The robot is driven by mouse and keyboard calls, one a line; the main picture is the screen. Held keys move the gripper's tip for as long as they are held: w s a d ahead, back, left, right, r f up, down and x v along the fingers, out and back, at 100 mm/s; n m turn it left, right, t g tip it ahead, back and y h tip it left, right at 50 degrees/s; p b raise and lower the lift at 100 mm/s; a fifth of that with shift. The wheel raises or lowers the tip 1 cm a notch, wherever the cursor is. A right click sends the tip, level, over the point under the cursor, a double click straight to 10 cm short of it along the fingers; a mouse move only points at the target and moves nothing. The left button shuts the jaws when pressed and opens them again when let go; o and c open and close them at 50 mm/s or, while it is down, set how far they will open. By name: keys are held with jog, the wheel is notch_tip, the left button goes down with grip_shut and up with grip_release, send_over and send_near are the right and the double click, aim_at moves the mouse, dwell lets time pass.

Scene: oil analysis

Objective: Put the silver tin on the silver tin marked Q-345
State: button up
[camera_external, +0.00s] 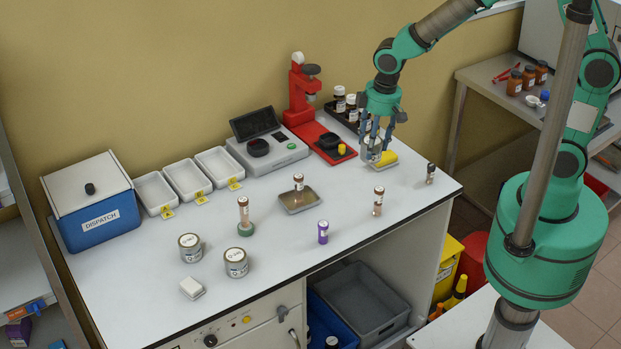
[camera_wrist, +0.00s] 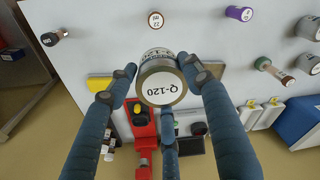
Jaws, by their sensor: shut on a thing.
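A silver tin (camera_external: 376,153) is held between the fingers of my gripper (camera_external: 374,140), raised above the back right of the bench. In the wrist view the same tin (camera_wrist: 160,88) shows a white lid label reading Q-120, with the fingers of my gripper (camera_wrist: 158,75) around it. Two more silver tins stand upright on the bench at the front left: one behind (camera_external: 190,248) and one nearer the front (camera_external: 236,263). Their lid labels are too small to read surely, so I cannot tell which is Q-345. Nothing stands on either lid.
A white block (camera_external: 192,288) lies in front of the two tins. A vial on a green base (camera_external: 245,217), a metal dish with a vial (camera_external: 299,201), a purple vial (camera_external: 323,232) and a brown vial (camera_external: 378,201) stand across the bench. A red press (camera_external: 302,92) stands behind.

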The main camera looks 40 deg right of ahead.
jog(key=s+a+f+n+p, duration=0.1)
jog(key=s+a+n+p, duration=0.3)
jog(key=a, duration=1.2)
jog(key=s+a+p, duration=0.1)
jog(key=s+a, duration=0.4)
jog(key=a, duration=1.2)
jog(key=f, duration=0.5)
jog(key=shift+d+f, duration=0.1)
jog(key=shift+d, duration=0.15)
jog(key=shift+a, duration=0.1)
send_over(233, 255)
jog(key=shift+s+d+f+p, duration=0.1)
jog(key=shift+d+f+p, duration=0.25)
jog(key=shift+f, duration=0.4)
jog(key=shift+f, duration=1.75)
